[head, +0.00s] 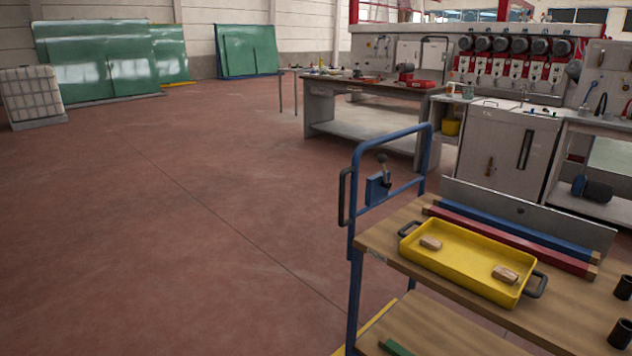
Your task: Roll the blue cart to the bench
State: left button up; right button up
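The blue cart (360,268) stands at the lower right of the head view. It has a blue tube frame, a tall push handle at its left end and wooden shelves. A black grip (345,196) sits on the handle's left upright, and a small lever on a blue plate (378,188) is fixed to the handle. The bench (318,112), grey with a lower shelf and a worn top, stands beyond the cart at upper middle. Open floor lies between them. Neither of my grippers shows in this view. The cart's right end is cut off by the frame.
On the cart lie a yellow tray (466,262) with wooden blocks, red and blue bars (515,237) and black cups (621,334). A glass edging machine (510,140) stands behind. Green glass sheets (105,60) and a caged white tank (30,94) stand at left. The left floor is clear.

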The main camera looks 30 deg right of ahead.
aim_at(574, 315)
jog(key=z, duration=0.8)
jog(key=i, duration=1.35)
jog(key=z, duration=1.05)
